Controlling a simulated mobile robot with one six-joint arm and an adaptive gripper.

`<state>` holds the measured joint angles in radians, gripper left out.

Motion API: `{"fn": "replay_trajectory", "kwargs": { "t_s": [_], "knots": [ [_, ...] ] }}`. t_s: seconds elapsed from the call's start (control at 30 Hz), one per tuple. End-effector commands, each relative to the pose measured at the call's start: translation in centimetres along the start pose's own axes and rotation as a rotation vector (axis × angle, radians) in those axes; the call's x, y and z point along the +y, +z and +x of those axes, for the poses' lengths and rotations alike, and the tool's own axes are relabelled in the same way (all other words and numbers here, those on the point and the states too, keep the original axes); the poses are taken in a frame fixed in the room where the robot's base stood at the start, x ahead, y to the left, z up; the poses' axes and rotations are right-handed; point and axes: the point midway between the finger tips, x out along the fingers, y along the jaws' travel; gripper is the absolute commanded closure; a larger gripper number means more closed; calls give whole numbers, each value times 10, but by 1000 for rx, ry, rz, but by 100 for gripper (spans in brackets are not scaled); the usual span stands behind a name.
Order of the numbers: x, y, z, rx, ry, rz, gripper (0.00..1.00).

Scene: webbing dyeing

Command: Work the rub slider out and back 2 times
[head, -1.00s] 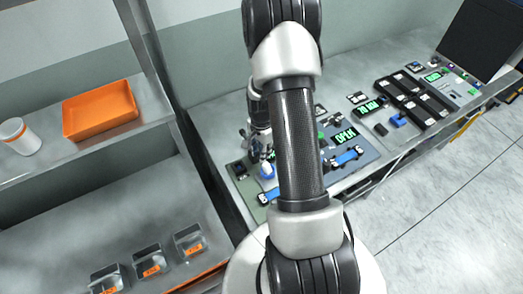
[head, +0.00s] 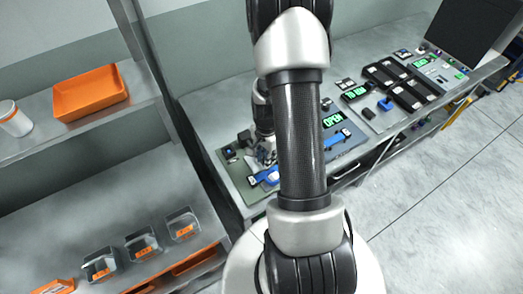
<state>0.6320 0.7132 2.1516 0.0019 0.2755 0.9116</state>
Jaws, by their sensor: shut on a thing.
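My gripper (head: 265,157) is low over the left part of the bench, just left of my own arm link in the head view. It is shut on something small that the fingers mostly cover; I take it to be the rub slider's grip. A blue piece with pale ends (head: 263,178) lies just below the fingers, partly behind my arm; I cannot tell whether it belongs to the slider. A grey-green panel (head: 240,178) is beneath and left of the gripper.
To the right are a green OPEN display (head: 333,119), another blue bar (head: 338,138), dark slotted racks (head: 405,88) and a black screen (head: 465,25). A shelf at left holds an orange tray (head: 90,92) and a white jar (head: 14,120). Clear bins (head: 182,223) stand below.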

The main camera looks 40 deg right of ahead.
Motion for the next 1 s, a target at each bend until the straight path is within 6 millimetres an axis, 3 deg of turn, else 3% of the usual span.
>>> {"fn": "replay_trajectory", "kwargs": {
  "t_s": [0.37,0.4,0.7,1.0],
  "knots": [
    [7,2,0,-4,7,-1,100],
    [7,2,0,-5,8,-1,76],
    [5,1,0,-3,5,-1,57],
    [4,1,-2,-1,2,-1,57]
  ]
}}
